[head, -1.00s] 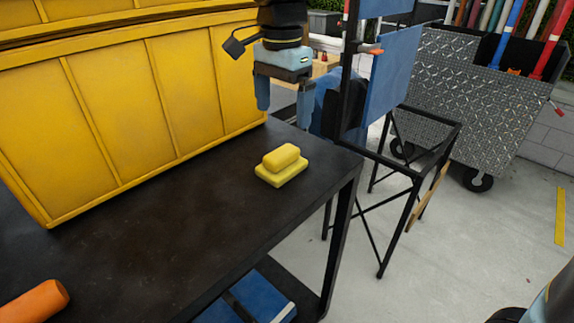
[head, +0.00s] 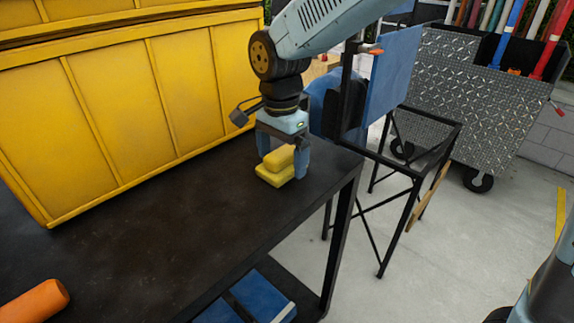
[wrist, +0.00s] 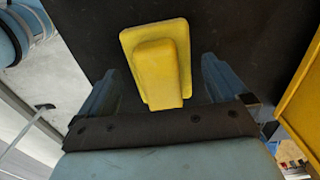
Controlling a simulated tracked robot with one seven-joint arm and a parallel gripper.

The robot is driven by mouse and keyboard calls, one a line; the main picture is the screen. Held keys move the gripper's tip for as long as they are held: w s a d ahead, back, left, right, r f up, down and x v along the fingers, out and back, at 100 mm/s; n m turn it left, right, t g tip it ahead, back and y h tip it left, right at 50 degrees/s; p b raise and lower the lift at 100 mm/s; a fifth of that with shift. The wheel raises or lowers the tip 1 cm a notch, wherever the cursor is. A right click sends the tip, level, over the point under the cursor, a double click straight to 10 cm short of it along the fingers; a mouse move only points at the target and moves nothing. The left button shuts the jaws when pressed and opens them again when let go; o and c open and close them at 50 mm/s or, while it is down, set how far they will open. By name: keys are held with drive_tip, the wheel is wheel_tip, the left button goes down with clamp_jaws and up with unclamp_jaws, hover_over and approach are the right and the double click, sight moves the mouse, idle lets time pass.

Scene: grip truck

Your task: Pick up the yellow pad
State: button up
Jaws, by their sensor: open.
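The yellow pad (head: 274,174) lies on the dark table near its right end, a flat base with a smaller raised block on top. In the wrist view the pad (wrist: 158,65) lies between my two fingers, with dark tabletop showing on both sides of it. My gripper (head: 284,166) is open and points down over the pad. One finger is to the right of the pad in the head view and the other is behind its left side. The right part of the pad is partly hidden by the near finger.
The dark table (head: 190,215) holds a large yellow cabinet (head: 120,100) behind the pad and an orange cylinder (head: 32,303) at the front left. A black metal stand (head: 412,172) is off the table's right end. The tabletop left of the pad is clear.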

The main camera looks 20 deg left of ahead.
sight(280, 154)
drive_tip(key=shift+f, duration=0.1)
drive_tip(key=c, duration=1.1)
drive_tip(key=r, duration=0.4)
drive_tip(key=shift+s, duration=0.25)
drive_tip(key=s+a+r, duration=0.2)
drive_tip(key=s+r, duration=0.7)
drive_tip(key=s, duration=0.4)
drive_tip(key=shift+s+a, duration=0.15)
